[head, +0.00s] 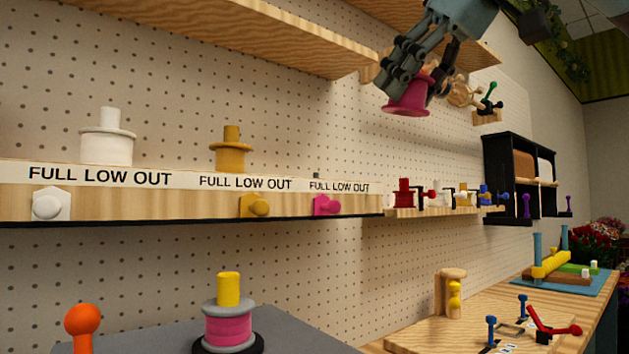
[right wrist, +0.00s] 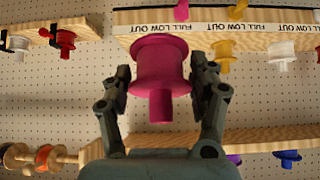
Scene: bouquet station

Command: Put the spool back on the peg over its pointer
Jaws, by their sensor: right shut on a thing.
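My right gripper (head: 415,78) is shut on a magenta spool (head: 406,97), high in front of the pegboard and to the upper right of the labelled shelf. In the right wrist view the magenta spool (right wrist: 160,70) sits between both fingers, its narrow end toward the palm. The pink pointer (head: 327,205) is on the front of the labelled shelf, under the right-hand FULL LOW OUT label. Only a small dark stub (head: 317,175) shows above that label; no spool stands there. My left gripper is out of view.
A white spool (head: 106,145) and a yellow spool (head: 231,155) stand on the labelled shelf (head: 290,210). A wooden shelf (head: 240,45) hangs above. A lower shelf at right holds several small coloured items. A pink-banded spool (head: 228,328) stands on the grey surface below.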

